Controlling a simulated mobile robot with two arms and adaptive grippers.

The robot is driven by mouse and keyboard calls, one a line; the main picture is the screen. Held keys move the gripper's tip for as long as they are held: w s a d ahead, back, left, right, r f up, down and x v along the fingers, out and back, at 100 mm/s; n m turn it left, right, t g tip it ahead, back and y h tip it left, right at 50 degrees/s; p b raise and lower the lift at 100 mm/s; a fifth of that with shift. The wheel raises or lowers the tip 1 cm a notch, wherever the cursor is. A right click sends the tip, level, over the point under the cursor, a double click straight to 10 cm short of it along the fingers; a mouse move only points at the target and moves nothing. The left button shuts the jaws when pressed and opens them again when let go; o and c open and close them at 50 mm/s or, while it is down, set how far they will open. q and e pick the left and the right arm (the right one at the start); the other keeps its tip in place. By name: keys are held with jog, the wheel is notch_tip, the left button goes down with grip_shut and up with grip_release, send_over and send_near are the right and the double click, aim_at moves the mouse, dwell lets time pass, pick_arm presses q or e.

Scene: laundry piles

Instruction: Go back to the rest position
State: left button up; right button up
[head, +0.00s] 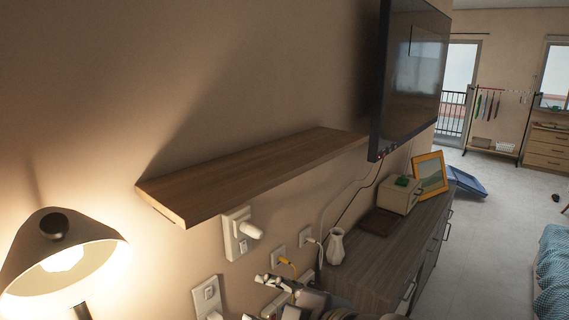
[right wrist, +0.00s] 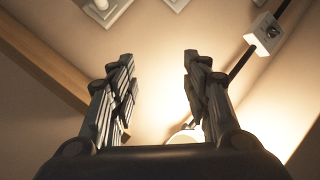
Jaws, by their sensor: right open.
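My right gripper (right wrist: 158,58) is open in the right wrist view, with its two dark fingers spread apart and nothing between them. In the head view, metallic gripper parts show at the bottom middle, in front of the wall and left of the dresser; they look like my right gripper (head: 268,293). My left gripper is not in view.
A wooden shelf (head: 255,172) juts from the wall above switches and sockets. A lit lamp (head: 62,255) stands at lower left. A wooden dresser (head: 372,258) holds a white vase (head: 335,246) and a picture frame (head: 430,174). Open floor (head: 490,220) lies right.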

jog(key=s+d+f+m+g+h, duration=0.1)
jog(key=d+f+m+h, duration=0.1)
jog(key=d+f+m, duration=0.3)
jog(key=s+d+f+m+h, duration=0.1)
jog(key=s+d+f, duration=0.15)
jog(key=f, duration=0.55)
jog(key=s+d+f+m+g+h, duration=0.5)
jog(key=s+d+f+m, duration=0.5)
jog(key=s+d+f, duration=0.7)
notch_tip(320, 180, down, 35)
jog(key=s+a+g+b, duration=0.2)
jog(key=b, duration=0.6)
jog(key=s+d+f+b, duration=0.1)
jog(key=s+f+b, duration=0.2)
jog(key=s+f, duration=0.5)
jog(key=s+d+f+b, duration=0.2)
jog(key=s+f, duration=0.7)
jog(key=f, duration=0.5)
jog(key=shift+d+f+n+g+h+b, duration=0.3)
jog(key=shift+g+b, duration=0.1)
jog(key=shift+b, duration=0.35)
